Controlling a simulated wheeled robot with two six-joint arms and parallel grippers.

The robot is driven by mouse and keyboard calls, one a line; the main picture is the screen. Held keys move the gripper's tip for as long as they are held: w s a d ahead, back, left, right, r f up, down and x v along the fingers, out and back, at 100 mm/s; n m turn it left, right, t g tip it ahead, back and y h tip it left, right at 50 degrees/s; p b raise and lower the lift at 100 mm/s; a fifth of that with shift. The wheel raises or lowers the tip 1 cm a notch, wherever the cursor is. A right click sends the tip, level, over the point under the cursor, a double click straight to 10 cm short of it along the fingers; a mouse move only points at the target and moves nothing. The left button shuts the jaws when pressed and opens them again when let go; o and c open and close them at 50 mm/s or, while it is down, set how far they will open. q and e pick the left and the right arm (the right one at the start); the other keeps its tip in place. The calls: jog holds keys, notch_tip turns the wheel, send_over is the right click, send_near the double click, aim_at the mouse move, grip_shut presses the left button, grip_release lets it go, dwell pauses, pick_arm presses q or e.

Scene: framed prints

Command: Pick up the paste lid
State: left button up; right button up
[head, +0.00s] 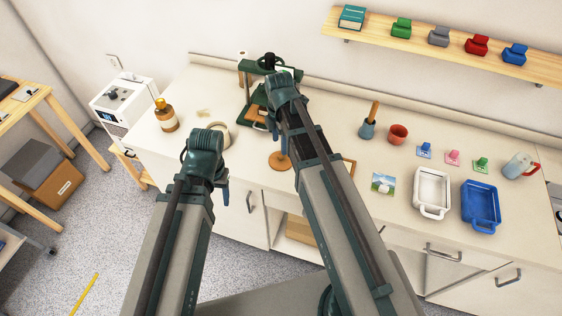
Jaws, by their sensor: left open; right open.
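I cannot tell for certain which item is the paste lid. A round tan disc (280,161) lies near the counter's front edge, just left of my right forearm. A pale round jar (219,134) stands on the counter, partly hidden behind my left wrist. My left gripper (225,191) is open, in front of the counter edge and below the jar in the picture; its fingers are mostly hidden. My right gripper (276,130) is open, above the counter beside the green press and above the disc in the picture; my wrist partly covers it.
A green press (254,105) stands behind my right wrist. An amber bottle with a yellow top (166,117) is at left.

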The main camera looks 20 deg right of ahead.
aim_at(281, 158)
jog(key=f+b, duration=0.4)
jog(key=f, duration=0.1)
jog(key=shift+s+d+b, duration=0.1)
jog(key=shift+s+b, duration=0.2)
jog(key=shift+r, duration=0.1)
grip_shut()
